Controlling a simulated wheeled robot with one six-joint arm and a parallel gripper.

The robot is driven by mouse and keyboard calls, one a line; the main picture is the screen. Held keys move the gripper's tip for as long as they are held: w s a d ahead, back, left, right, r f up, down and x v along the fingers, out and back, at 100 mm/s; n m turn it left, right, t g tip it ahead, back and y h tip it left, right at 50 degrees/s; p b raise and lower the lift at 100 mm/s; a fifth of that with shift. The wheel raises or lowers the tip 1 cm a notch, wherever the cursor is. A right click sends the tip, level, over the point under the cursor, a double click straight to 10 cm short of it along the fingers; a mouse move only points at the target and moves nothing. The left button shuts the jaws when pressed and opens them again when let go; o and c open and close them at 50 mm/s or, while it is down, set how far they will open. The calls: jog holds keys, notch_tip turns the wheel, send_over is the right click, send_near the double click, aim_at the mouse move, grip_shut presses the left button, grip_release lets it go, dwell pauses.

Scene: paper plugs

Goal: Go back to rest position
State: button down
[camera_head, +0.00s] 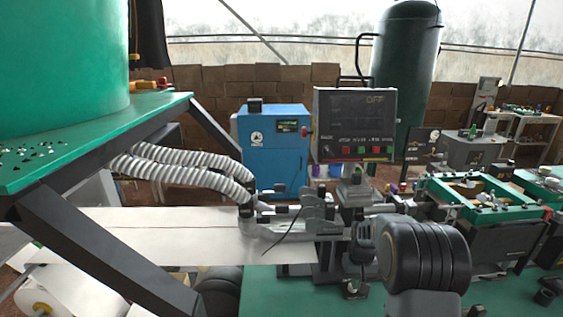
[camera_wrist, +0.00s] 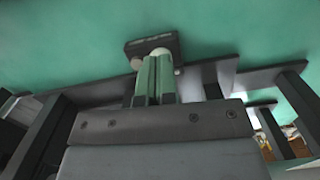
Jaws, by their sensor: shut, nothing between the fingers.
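My gripper (camera_wrist: 154,78) shows in the wrist view, its two pale green fingers side by side with no object between them. The fingers are shut and point at a green surface (camera_wrist: 80,40). A small dark block (camera_wrist: 150,42) lies just beyond the fingertips; I cannot tell whether they touch it. In the head view my dark, ribbed arm joint stands at the lower right in front of the machine, and I cannot make out the fingers there.
A control panel (camera_head: 355,125) reading "OFF" and a blue cabinet (camera_head: 271,148) stand behind the machine. A white paper sheet (camera_head: 180,233) and grey hoses (camera_head: 190,170) lie left. A green-topped unit (camera_head: 485,200) is at right. Dark bars (camera_wrist: 205,75) cross near my fingers.

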jog(key=s+a+r+t, duration=0.1)
jog(key=s+a+r, duration=0.2)
jog(key=s+r, duration=0.2)
jog(key=s+a+r+t, duration=0.2)
jog(key=s+r, duration=0.3)
jog(key=s, duration=0.3)
jog(key=s+a+r+n+t, duration=0.1)
jog(key=s+a+r, duration=0.4)
jog(key=s, duration=0.2)
jog(key=shift+r+t, duration=0.3)
jog(key=shift+r, duration=0.1)
